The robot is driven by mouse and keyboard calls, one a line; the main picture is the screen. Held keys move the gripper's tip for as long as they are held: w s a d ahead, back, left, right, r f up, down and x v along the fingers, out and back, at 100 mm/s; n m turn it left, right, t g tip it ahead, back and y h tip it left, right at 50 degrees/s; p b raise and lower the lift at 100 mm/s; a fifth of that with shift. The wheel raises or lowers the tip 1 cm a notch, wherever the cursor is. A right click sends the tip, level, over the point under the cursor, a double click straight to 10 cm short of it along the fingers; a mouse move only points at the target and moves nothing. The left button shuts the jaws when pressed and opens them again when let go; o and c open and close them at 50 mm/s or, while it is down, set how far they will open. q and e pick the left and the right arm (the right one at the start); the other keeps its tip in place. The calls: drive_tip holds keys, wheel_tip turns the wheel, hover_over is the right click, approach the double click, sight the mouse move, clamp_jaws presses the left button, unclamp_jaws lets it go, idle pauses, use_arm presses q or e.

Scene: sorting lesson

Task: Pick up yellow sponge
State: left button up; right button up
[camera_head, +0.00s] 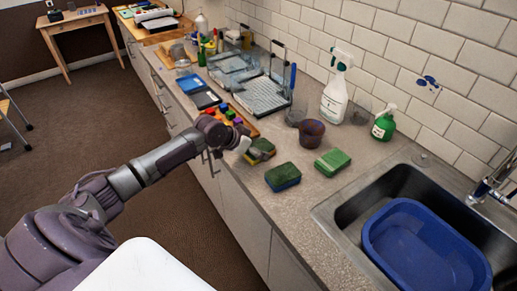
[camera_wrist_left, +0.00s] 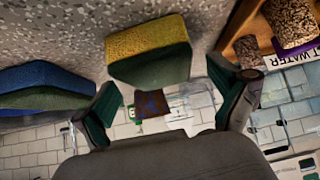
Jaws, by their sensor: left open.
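The yellow sponge with a dark green layer shows in the left wrist view (camera_wrist_left: 148,38), ahead of and between the fingertips. In the head view the yellow sponge (camera_head: 262,146) lies on the counter, partly hidden by my left gripper (camera_head: 243,144). My left gripper is open and empty, its two fingers spread wide on either side of the sponge in the wrist view (camera_wrist_left: 165,78). I cannot tell whether a finger touches it. My right gripper is not in view.
A blue and green sponge (camera_head: 283,178) lies close by, and a green sponge (camera_head: 332,162) lies farther right. A brown cup (camera_head: 311,133) stands behind them. A wooden tray with coloured blocks (camera_head: 246,124) is beyond the gripper. The sink (camera_head: 330,212) holds a blue basin (camera_head: 375,240).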

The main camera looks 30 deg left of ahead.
use_arm(q)
drive_tip(key=shift+x, duration=0.85)
drive_tip(key=c, duration=0.8)
drive_tip(key=shift+r, duration=0.1)
